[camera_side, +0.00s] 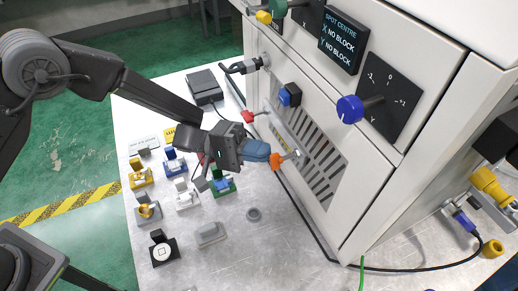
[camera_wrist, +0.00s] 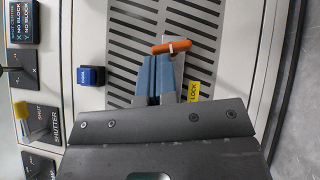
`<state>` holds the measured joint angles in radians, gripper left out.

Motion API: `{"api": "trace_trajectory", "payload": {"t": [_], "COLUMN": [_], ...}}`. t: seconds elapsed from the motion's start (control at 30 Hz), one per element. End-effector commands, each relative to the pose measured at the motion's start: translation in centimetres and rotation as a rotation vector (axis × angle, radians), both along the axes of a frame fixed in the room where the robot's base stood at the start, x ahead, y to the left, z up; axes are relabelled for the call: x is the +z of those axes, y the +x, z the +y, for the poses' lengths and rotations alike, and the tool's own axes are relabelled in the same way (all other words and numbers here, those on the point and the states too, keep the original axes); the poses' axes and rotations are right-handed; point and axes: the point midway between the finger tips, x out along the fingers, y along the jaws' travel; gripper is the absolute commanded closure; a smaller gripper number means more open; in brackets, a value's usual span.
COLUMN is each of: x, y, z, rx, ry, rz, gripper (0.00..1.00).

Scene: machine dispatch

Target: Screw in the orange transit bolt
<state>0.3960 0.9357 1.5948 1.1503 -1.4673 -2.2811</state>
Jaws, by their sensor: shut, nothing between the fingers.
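The orange transit bolt (camera_side: 277,161) is at the machine's vented front panel in the side view, right beside my fingertips. In the wrist view its orange bar-shaped head (camera_wrist: 171,46) lies slightly tilted across a grey metal strip (camera_wrist: 178,68). My gripper (camera_side: 266,152) reaches to the panel with its blue fingers. In the wrist view my gripper (camera_wrist: 154,62) is shut, the two fingers side by side with nothing between them. The tips end just below the left part of the orange head. I cannot tell whether they touch it. The bolt's threads are hidden.
A yellow LOCK label (camera_wrist: 193,91) is right of my fingers. A blue COOL button (camera_wrist: 90,76) and a shutter switch (camera_wrist: 41,121) are at the left. A blue knob (camera_side: 350,109) sticks out of the machine. Several small fixtures (camera_side: 185,196) stand on the table below my arm.

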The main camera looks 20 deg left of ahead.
Motion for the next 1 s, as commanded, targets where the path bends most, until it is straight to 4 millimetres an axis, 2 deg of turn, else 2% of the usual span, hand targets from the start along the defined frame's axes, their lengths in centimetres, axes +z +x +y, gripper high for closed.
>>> {"api": "trace_trajectory", "payload": {"t": [0.67, 1.0], "x": [0.47, 1.06], "y": [-0.06, -0.27], "z": [-0.08, -0.28], "rx": [-0.001, -0.002], "ry": [0.083, 0.202], "rz": [-0.086, -0.206], "gripper": [1.00, 1.00]}}
